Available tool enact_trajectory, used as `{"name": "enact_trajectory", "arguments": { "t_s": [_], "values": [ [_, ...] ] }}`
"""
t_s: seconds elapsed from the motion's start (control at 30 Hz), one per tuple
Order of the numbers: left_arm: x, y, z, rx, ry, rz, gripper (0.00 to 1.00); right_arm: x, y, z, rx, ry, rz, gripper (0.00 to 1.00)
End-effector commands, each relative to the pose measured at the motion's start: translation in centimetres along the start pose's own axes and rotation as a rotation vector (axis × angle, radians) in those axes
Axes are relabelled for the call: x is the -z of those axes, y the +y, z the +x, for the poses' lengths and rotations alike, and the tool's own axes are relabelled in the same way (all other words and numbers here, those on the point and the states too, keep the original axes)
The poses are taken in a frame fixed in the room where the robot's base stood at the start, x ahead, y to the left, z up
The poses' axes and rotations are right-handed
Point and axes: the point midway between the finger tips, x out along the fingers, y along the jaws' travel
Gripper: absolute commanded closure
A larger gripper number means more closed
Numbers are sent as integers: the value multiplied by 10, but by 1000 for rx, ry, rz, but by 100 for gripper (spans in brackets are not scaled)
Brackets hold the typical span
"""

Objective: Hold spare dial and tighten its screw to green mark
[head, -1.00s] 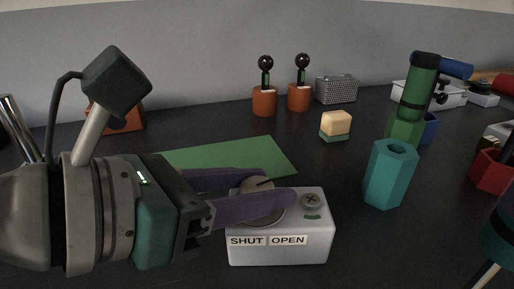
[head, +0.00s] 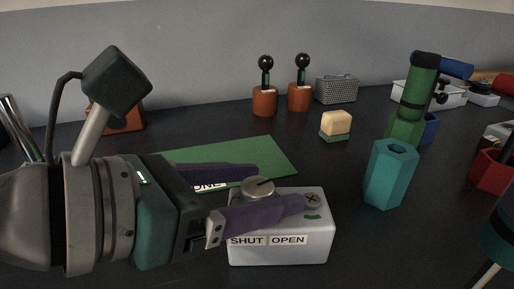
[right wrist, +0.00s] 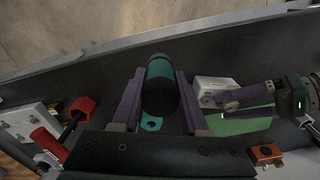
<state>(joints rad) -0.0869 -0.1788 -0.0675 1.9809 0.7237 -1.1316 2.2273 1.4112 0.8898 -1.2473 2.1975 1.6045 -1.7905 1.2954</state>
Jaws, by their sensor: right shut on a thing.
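A white box (head: 280,251) with SHUT and OPEN labels stands in front of me in the head view. On its top are a round grey dial (head: 258,186) and a cross-head screw (head: 313,198) beside a green mark (head: 313,217). My left gripper (head: 278,187) is open, its purple fingers apart on the far and near sides of the dial; the near finger hides part of the box top. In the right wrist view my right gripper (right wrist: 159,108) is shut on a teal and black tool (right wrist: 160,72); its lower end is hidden.
A teal hexagonal holder (head: 387,180) with an empty hole stands right of the box. Behind it a green-handled tool (head: 419,85) stands in a green holder. A red holder (head: 492,171) is at the right. A green mat (head: 260,153) lies behind the box.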

Motion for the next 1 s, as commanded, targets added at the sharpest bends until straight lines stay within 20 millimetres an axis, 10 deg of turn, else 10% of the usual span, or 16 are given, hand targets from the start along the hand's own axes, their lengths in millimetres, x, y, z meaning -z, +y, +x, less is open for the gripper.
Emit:
{"name": "enact_trajectory", "arguments": {
  "t_s": [1.0],
  "values": [
    [-6, 0, -2, 1, 0, 0, 29, 0, 0, -16, 0, 1, 0, 100]
  ]
}}
